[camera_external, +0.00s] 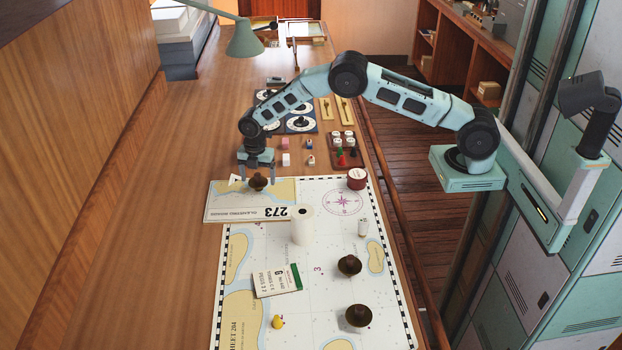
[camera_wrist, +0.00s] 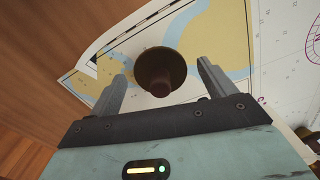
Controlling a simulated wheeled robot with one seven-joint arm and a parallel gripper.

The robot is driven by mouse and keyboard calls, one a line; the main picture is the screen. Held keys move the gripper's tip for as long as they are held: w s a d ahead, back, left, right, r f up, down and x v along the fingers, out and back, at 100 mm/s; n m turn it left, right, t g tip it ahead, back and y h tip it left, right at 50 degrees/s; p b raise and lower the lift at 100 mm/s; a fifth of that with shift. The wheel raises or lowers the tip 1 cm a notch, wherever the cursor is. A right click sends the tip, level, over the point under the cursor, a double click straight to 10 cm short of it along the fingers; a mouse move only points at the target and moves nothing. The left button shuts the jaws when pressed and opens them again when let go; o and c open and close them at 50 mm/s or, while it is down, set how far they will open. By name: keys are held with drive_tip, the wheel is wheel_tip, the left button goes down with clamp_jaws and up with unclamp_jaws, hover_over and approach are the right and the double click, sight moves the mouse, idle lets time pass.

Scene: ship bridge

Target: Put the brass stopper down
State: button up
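The brass stopper, a dark brown knob with a wide round base (camera_external: 258,182), stands on the folded chart marked 273 (camera_external: 232,213). In the wrist view the stopper (camera_wrist: 160,72) appears upright, seen from above, with chart around it. My gripper (camera_external: 257,162) is just above and around the stopper's top. In the wrist view my gripper's two fingers (camera_wrist: 165,92) are spread apart, with a visible gap between each finger and the stopper. Nothing is held. The exact height of the fingertips above the chart cannot be told.
Two similar dark knobs (camera_external: 349,265) (camera_external: 359,317) stand on the large chart (camera_external: 330,290). Bare wood lies left.

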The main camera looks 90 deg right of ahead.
sight(258, 173)
wheel_tip(258, 173, up, 12)
drive_tip(key=b, duration=0.5)
drive_tip(key=s+a+r+m, duration=0.15)
drive_tip(key=s+a, duration=0.35)
drive_tip(key=a, duration=0.5)
drive_tip(key=s+a+r+m+y, duration=0.1)
drive_tip(key=s+a+r, duration=0.3)
drive_tip(key=a, duration=0.6)
drive_tip(key=s+a+r+m, duration=0.1)
drive_tip(key=s+a, duration=0.6)
drive_tip(key=a, duration=0.3)
drive_tip(key=s+a+m, duration=0.1)
drive_tip(key=s+a, duration=0.6)
drive_tip(key=s, duration=0.5)
drive_tip(key=s+f+m, duration=0.2)
drive_tip(key=s, duration=1.5)
drive_tip(key=shift+s+d+f+m, duration=0.15)
drive_tip(key=shift+d+f+m, duration=0.15)
drive_tip(key=shift+f+m, duration=0.1)
drive_tip(key=shift+o, duration=0.5)
drive_tip(key=shift+f+b, duration=1.1)
drive_tip(key=shift+f, duration=0.25)
drive_tip(key=shift+r, duration=0.2)
